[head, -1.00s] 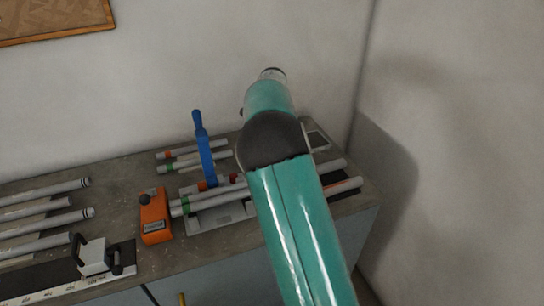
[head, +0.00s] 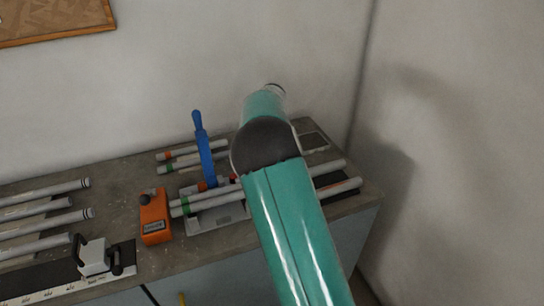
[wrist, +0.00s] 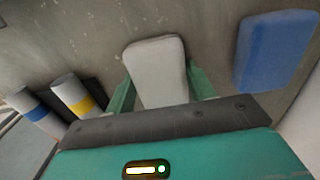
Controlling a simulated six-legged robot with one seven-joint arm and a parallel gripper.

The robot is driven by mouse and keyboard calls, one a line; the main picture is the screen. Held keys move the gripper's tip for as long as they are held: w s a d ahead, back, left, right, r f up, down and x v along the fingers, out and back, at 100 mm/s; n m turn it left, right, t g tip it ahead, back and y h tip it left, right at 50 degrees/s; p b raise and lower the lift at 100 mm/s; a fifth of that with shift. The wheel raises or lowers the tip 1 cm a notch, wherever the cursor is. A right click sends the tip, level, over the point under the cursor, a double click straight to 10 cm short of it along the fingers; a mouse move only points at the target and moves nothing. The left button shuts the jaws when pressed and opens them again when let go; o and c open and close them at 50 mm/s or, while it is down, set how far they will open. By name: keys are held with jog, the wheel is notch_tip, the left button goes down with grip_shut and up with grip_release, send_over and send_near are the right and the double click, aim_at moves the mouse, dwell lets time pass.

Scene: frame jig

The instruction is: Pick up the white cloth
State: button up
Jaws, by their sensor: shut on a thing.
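The white cloth (wrist: 157,62) is a pale, folded, pad-like piece in the middle of the wrist view. My gripper (wrist: 161,86) has one green finger on each side of it and is shut on it. The near end of the cloth is hidden behind the dark bar of my gripper. I cannot tell whether the cloth touches the grey surface behind it. In the head view my own arm hides the gripper and the cloth.
A blue cloth-like pad (wrist: 277,50) lies to the right. Pipes with blue (wrist: 36,112) and yellow bands are at left. In the head view, the bench (head: 113,196) holds a blue-handled clamp (head: 204,150), an orange device (head: 155,217) and several pipes. A wall stands behind.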

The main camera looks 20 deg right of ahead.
jog(key=shift+r, duration=0.15)
jog(key=shift+r, duration=0.7)
jog(key=s+a+r, duration=0.2)
jog(key=s+r, duration=0.9)
jog(key=s, duration=0.2)
jog(key=shift+s+r, duration=0.15)
jog(key=shift+s, duration=0.25)
jog(key=shift+o, duration=1.1)
jog(key=shift+c, duration=0.6)
